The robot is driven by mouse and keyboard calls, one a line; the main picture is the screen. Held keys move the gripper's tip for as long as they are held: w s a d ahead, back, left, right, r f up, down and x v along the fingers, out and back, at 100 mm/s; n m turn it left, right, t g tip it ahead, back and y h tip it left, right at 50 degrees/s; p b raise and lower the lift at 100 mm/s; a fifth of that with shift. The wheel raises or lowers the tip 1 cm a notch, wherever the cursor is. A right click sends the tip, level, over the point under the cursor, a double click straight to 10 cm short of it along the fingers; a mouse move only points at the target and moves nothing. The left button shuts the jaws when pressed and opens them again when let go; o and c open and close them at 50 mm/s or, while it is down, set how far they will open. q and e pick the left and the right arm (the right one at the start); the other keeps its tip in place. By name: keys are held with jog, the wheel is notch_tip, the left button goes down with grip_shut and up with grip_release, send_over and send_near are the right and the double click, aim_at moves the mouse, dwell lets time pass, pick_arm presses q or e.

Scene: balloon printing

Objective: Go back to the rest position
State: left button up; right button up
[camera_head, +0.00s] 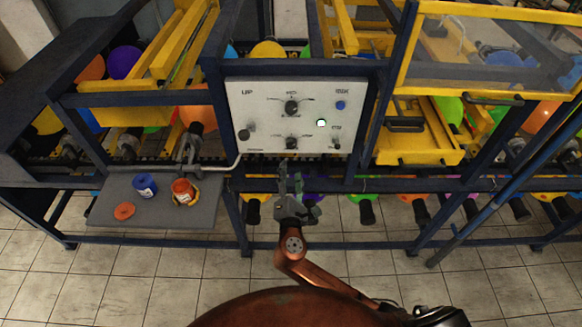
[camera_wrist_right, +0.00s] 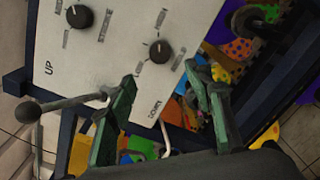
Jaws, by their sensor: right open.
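My right gripper (camera_head: 291,182) is open and empty, just below the white control panel (camera_head: 270,128). In the right wrist view my right gripper's green-padded fingers (camera_wrist_right: 165,100) stand apart, with the panel (camera_wrist_right: 110,60) behind them and nothing between them. The panel has several dark knobs, a blue button (camera_head: 340,105), a lit green-white button (camera_head: 321,123) and a lever with a dark ball (camera_head: 243,134) at its left. The same lever ball shows in the right wrist view (camera_wrist_right: 28,112). My left gripper does not show in either view.
A blue-framed machine with yellow guards (camera_head: 415,148) spans the view, with balloons hanging in it. A grey shelf (camera_head: 105,208) at left holds a blue jar (camera_head: 145,185), an orange jar (camera_head: 184,191) and an orange lid (camera_head: 124,211). Tiled floor (camera_head: 130,290) lies open in front.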

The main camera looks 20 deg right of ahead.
dwell(0.5)
